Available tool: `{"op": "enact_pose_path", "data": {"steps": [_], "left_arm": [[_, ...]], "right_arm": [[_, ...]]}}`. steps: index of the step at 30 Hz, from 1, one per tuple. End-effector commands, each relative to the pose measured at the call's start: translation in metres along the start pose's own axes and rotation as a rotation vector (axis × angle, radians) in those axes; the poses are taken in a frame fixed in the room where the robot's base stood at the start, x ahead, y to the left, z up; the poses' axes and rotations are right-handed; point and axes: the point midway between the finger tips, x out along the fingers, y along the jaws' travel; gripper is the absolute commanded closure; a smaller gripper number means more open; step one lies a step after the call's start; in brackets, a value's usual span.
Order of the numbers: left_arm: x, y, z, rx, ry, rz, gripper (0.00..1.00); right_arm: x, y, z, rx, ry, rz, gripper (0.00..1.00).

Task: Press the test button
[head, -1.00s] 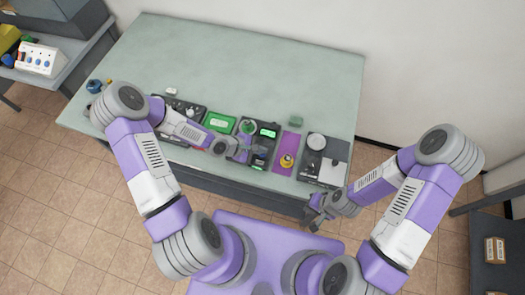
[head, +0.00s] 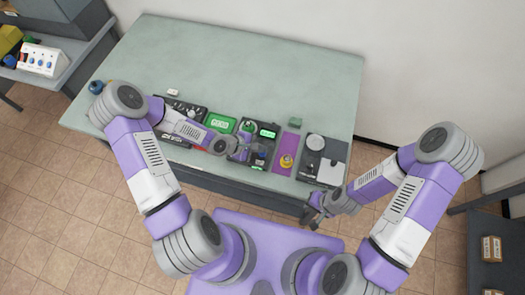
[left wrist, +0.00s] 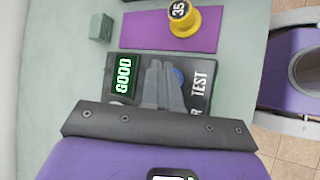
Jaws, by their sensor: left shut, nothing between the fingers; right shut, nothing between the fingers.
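The tester is a black panel (left wrist: 138,92) with a lit green display (left wrist: 123,76) reading GOOD and a white TEST label (left wrist: 199,85). A blue button (left wrist: 178,76) beside that label is partly hidden by my fingers. My left gripper (left wrist: 160,66) is shut and empty, over the panel with its fingertips at the button's edge; contact cannot be told. In the head view the lit display (head: 267,133) is just right of my left gripper (head: 240,152). My right gripper (head: 315,212) is shut and empty, off the table's front edge.
A purple mat (left wrist: 210,38) with a yellow weight (left wrist: 184,20) marked 35 lies beside the tester. A green block (left wrist: 101,27) stands near it. A green tray (head: 219,123) is left of my left gripper. The back of the table (head: 250,60) is clear.

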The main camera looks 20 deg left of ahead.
Motion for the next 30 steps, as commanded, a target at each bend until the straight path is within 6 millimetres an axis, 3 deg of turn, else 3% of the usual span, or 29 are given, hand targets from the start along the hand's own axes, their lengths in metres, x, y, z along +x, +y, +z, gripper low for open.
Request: {"op": "enact_pose_path", "data": {"steps": [17, 30], "left_arm": [[-0.035, 0.026, 0.025, -0.001, 0.0, 0.0, 1.0], [-0.035, 0.025, 0.025, 0.0, 0.0, 0.0, 1.0]], "right_arm": [[-0.047, -0.018, 0.002, 0.0, 0.0, 0.0, 1.0], [-0.046, -0.017, 0.002, 0.0, 0.0, 0.0, 1.0]]}}
